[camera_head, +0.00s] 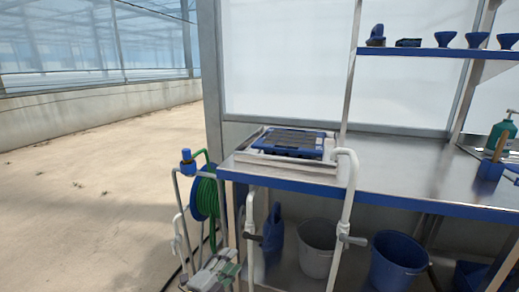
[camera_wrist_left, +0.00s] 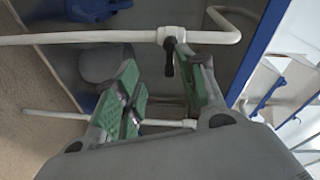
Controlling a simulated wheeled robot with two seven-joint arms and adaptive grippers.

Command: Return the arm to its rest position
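My left gripper (camera_head: 215,270) is low at the bottom of the head view, in front of the bench and below its top. In the left wrist view the left gripper (camera_wrist_left: 160,78) has its two green-padded fingers spread apart with nothing held between them. A white pipe with a dark lever (camera_wrist_left: 168,57) shows beyond the fingertips. My right gripper is in neither view.
A metal bench with a blue front edge (camera_head: 400,201) carries a blue-and-black tray seeder (camera_head: 290,142). White pipes (camera_head: 350,190) stand at its front. A green hose reel (camera_head: 205,197) is at left. Buckets (camera_head: 317,240) sit underneath. Open floor (camera_head: 90,200) lies left.

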